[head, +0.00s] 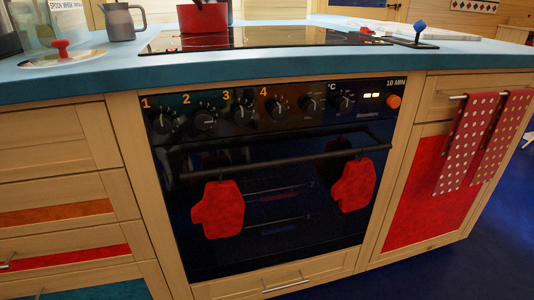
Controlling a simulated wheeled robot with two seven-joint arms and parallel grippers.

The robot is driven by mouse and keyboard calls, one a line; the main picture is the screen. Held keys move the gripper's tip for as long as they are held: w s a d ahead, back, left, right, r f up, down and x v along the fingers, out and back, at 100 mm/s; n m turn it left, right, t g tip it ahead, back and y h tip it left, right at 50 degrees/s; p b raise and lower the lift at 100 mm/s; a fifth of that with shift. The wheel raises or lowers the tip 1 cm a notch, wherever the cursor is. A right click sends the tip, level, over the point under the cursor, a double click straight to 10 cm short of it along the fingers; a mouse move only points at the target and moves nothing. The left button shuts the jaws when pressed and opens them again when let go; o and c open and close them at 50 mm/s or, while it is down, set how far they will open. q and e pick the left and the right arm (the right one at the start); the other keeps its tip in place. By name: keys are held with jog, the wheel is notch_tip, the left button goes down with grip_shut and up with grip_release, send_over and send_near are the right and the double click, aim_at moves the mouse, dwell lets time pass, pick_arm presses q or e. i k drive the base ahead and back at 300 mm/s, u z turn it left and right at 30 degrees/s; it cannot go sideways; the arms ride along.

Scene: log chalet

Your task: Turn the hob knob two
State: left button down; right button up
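The hob knob two (205,119) is a round black knob on the oven's black control panel, just right of the orange number 2. Knob one (162,123) is to its left, and knobs three (242,112) and four (277,107) are to its right. White marks ring the knobs. The pointer direction of knob two is too small to tell. The black glass hob (260,37) lies in the blue worktop above. Neither of my grippers shows in the head view.
Two red oven mitts (218,210) (352,185) hang at the oven handle (285,155), which juts out below the knobs. A red pot (203,17) stands on the hob. Dotted red towels (467,142) hang at right. The space before the panel looks clear.

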aim_at(202, 119)
jog(key=k, duration=1)
jog(key=u, duration=1.75)
jog(key=i, duration=1.5)
jog(key=z, duration=1.4)
